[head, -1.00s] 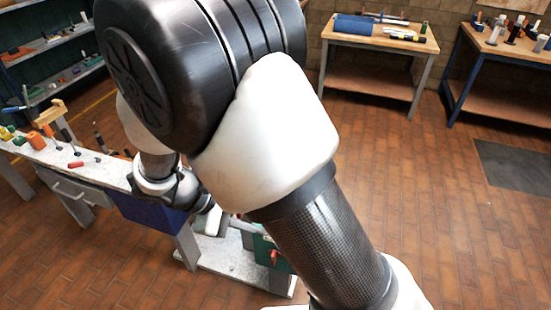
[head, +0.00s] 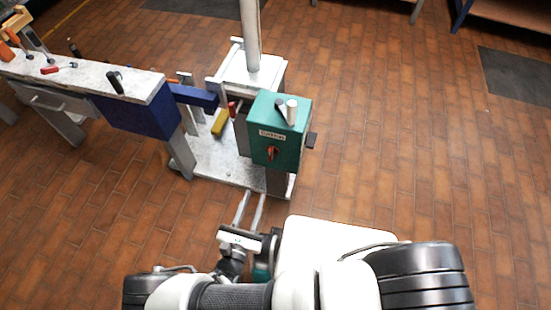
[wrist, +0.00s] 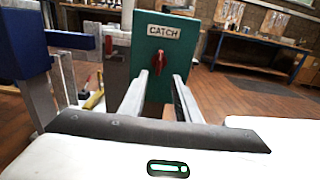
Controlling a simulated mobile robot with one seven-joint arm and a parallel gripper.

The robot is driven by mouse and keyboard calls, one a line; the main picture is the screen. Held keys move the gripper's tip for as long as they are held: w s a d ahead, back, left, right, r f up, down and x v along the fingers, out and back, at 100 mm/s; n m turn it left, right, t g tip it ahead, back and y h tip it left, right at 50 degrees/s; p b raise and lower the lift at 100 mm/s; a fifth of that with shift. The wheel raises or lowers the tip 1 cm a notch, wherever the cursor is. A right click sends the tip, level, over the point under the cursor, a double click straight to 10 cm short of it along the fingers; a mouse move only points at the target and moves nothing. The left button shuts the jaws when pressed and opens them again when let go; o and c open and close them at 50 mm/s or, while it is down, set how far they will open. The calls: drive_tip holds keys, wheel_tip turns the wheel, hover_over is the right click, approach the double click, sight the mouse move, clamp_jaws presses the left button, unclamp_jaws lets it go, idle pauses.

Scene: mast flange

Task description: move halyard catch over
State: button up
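The halyard catch is a teal box (head: 280,128) on a post beside the mast foot; in the wrist view its label on the box (wrist: 172,32) reads "CATCH". A red knob (head: 272,152) sits on its front face and also shows in the wrist view (wrist: 160,60). My gripper (head: 253,194) is open and empty, its two straight fingers pointing at the box from in front and below. In the wrist view the fingers (wrist: 160,76) stand apart to either side of the knob's lower part. I cannot tell whether they touch the box.
A white mast (head: 250,35) rises from a pale base behind the box. A blue beam (head: 193,96) and a yellow handle (head: 220,122) are left of it. A workbench (head: 85,78) with small tools stands further left. The brick floor at right is clear.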

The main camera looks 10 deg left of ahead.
sight(269, 155)
drive_tip(key=w, duration=0.5)
drive_tip(key=w+d, duration=0.1)
drive_tip(key=w, duration=0.5)
drive_tip(key=w+b, duration=0.1)
drive_tip(key=w, duration=0.5)
drive_tip(key=shift+d, duration=0.15)
drive_tip(key=shift+c, duration=0.5)
clamp_jaws()
